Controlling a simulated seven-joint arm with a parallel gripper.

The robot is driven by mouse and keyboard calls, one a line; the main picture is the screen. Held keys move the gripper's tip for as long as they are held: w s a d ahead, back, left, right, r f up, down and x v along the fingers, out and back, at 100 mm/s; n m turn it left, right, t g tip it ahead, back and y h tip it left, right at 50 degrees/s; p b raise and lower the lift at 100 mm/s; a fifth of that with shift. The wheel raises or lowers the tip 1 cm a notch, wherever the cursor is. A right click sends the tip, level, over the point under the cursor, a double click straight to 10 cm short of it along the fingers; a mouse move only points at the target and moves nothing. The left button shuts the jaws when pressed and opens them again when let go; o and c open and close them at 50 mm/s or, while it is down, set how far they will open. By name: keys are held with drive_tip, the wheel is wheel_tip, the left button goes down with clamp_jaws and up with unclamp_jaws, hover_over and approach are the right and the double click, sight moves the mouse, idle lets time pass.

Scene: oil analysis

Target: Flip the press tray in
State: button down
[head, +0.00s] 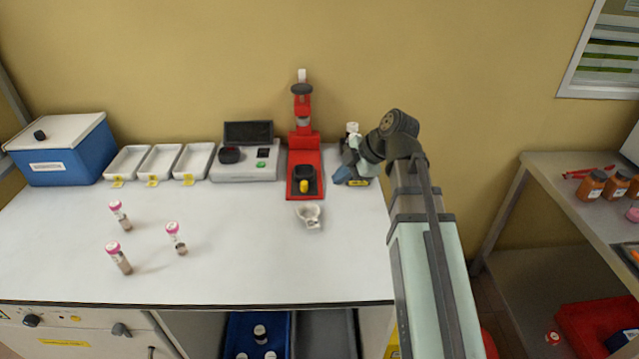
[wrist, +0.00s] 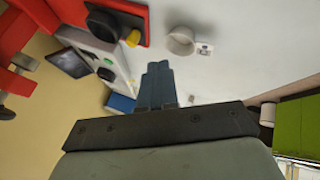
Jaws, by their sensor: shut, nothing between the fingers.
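The red press (head: 302,140) stands against the back wall, with a red base and a column. Its black press tray (head: 304,173) with a yellow knob (head: 304,186) sits at the front of the base. In the wrist view the black tray (wrist: 106,22) and yellow knob (wrist: 133,38) are at the upper left. My gripper (head: 342,174) is just right of the press base, apart from the tray. In the wrist view my gripper's blue fingers (wrist: 157,68) are together with nothing between them. I cannot tell exactly how far the tray is turned.
A small white cup (head: 308,211) with a label stands in front of the press. A scale (head: 245,172) is left of it, then white trays (head: 160,160) and a blue cooler (head: 62,160). Several pink-capped vials (head: 118,258) stand at left. The front middle of the bench is clear.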

sight(313, 169)
drive_tip(key=x, duration=0.9)
drive_tip(key=shift+w+a+f, duration=0.1)
drive_tip(key=shift+a+f, duration=0.05)
drive_tip(key=shift+f, duration=0.25)
drive_tip(key=shift+w+a, duration=0.25)
drive_tip(key=shift+w, duration=0.3)
drive_tip(key=shift+w+a, duration=0.25)
drive_tip(key=shift+w, duration=0.3)
drive_tip(key=shift+w+a, duration=0.4)
drive_tip(key=shift+w, duration=0.35)
drive_tip(key=w, duration=0.8)
drive_tip(key=shift+s, duration=0.2)
drive_tip(key=s, duration=0.1)
drive_tip(key=s+d, duration=0.2)
drive_tip(key=s, duration=0.1)
drive_tip(key=v, duration=0.9)
drive_tip(key=shift+r, duration=0.45)
